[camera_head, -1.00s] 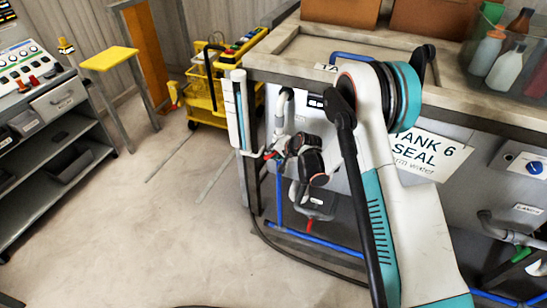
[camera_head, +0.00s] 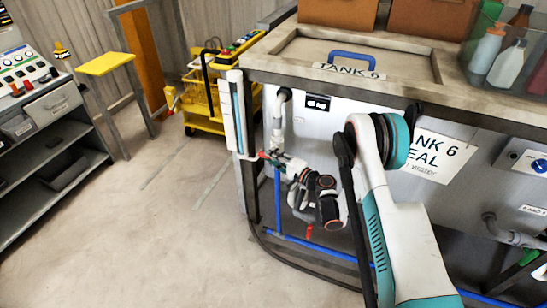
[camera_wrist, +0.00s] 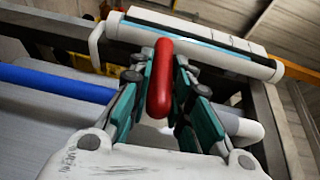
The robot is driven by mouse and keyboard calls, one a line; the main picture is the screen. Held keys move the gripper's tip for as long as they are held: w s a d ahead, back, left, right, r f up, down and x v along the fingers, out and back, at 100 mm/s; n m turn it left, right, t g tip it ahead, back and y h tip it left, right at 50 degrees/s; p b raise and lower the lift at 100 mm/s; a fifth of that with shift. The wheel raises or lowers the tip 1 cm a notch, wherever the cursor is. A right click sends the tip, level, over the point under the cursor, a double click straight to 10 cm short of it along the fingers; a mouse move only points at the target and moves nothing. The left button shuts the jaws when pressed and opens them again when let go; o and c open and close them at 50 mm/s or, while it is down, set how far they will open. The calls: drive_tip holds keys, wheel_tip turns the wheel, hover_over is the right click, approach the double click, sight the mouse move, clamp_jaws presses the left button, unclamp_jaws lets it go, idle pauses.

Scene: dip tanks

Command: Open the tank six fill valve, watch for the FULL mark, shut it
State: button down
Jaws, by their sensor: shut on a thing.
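The tank six fill valve's red handle (camera_head: 265,156) is on the pipework at the left front corner of tank six (camera_head: 440,158). In the wrist view the red handle (camera_wrist: 160,78) stands between the fingers of my gripper (camera_wrist: 160,95). My gripper (camera_head: 272,160) is shut on it. The white sight gauge (camera_head: 238,112) stands upright on the corner just left of the valve, with a blue-teal strip inside. It also crosses behind the handle in the wrist view (camera_wrist: 215,52). Its marks and level are too small to read.
A second red handle (camera_head: 309,231) hangs low under my wrist. Blue pipes (camera_head: 315,244) run along the tank's foot. A yellow cart (camera_head: 205,95) stands behind, left of the tank. The floor (camera_head: 150,230) at left is clear. A bottle bin (camera_head: 505,55) sits on top.

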drive_tip(key=shift+f+y, duration=0.1)
drive_tip(key=shift+y, duration=0.3)
drive_tip(key=c, duration=1.5)
unclamp_jaws()
